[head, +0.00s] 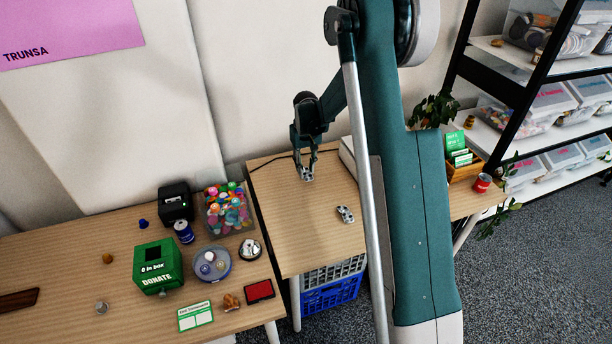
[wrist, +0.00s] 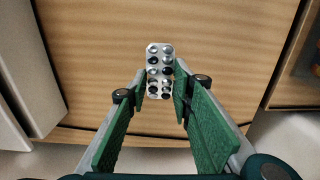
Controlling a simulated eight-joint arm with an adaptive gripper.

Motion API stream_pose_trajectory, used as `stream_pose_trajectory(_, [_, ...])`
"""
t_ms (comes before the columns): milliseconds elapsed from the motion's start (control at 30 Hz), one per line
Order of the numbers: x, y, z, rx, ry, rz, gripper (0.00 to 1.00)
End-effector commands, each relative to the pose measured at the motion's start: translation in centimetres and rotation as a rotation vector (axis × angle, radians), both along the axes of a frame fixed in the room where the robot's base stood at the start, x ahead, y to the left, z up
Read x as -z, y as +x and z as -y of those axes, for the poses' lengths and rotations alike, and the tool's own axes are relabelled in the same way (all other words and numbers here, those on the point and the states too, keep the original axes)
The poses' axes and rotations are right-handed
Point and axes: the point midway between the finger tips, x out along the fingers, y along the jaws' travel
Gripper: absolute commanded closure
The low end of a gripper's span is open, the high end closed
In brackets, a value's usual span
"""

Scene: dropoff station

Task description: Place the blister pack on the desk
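My gripper (head: 306,164) hangs over the back part of the narrow wooden desk (head: 293,237) in the head view. A silver blister pack (head: 307,175) with round, shiny pockets shows at its fingertips. In the wrist view the pack (wrist: 160,70) stands lengthwise between the two green finger pads (wrist: 161,88), which close against its sides. Its exact height over the wood is hard to tell. A second, similar silver pack (head: 345,214) lies on the desk near the right edge in the head view. I cannot make it out in the wrist view.
A left table holds a green donation box (head: 155,267), a clear bin of colourful items (head: 228,209), a blue can (head: 184,232) and a bowl (head: 212,265). A blue crate (head: 331,292) stands under the desk. The desk's front left is clear.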

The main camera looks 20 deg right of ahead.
Motion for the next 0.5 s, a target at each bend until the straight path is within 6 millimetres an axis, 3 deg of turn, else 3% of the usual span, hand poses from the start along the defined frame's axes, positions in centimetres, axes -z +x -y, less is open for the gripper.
stream_pose_trajectory(167, [0.5, 0.0, 0.0, 0.0, 0.0, 0.0, 0.8])
stream_pose_trajectory(500, [3.6, 0.0, 0.0, 0.0, 0.0, 0.0, 0.8])
